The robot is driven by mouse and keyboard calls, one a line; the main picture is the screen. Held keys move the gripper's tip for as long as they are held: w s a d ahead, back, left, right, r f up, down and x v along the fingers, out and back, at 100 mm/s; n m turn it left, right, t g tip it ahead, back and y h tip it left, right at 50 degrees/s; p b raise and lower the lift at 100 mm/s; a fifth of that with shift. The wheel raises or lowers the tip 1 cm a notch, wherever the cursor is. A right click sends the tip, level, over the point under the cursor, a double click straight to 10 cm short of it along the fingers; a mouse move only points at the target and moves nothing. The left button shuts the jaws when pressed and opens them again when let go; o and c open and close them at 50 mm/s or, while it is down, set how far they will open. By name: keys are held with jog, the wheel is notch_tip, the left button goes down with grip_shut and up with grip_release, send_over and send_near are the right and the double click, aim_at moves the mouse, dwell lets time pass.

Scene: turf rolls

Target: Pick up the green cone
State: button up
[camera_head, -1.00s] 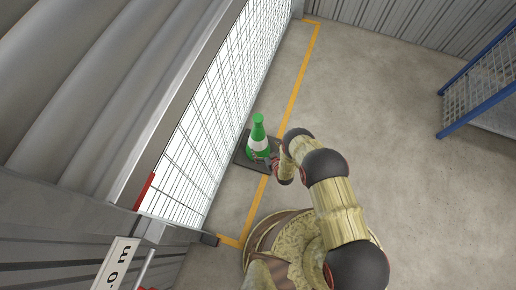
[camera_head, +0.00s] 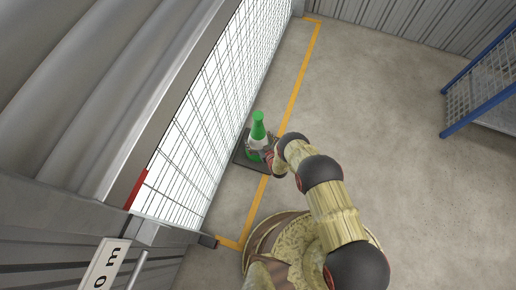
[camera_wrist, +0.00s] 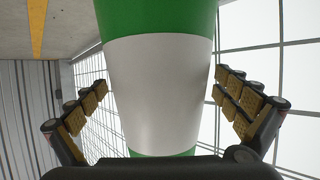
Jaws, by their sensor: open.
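The green cone (camera_head: 258,128) with a white band stands upright on its dark square base (camera_head: 243,160), beside the mesh fence. In the wrist view the cone (camera_wrist: 160,90) fills the middle, its white band level with my fingers. My gripper (camera_head: 263,154) is at the cone's near right side in the head view. In the wrist view my open gripper (camera_wrist: 162,110) has one finger on each side of the cone, with a visible gap on both sides. The lower part of the cone is hidden behind the gripper's body.
A white mesh fence (camera_head: 200,120) runs close along the cone's left side. A yellow floor line (camera_head: 296,85) passes just right of the base. A blue-framed mesh rack (camera_head: 480,95) stands at the far right. The concrete floor (camera_head: 390,110) between is clear.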

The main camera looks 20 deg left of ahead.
jog(key=shift+w+r, duration=0.1)
jog(key=c, duration=2)
jog(key=shift+w+r, duration=0.15)
jog(key=shift+w, duration=0.05)
jog(key=shift+c, duration=0.4)
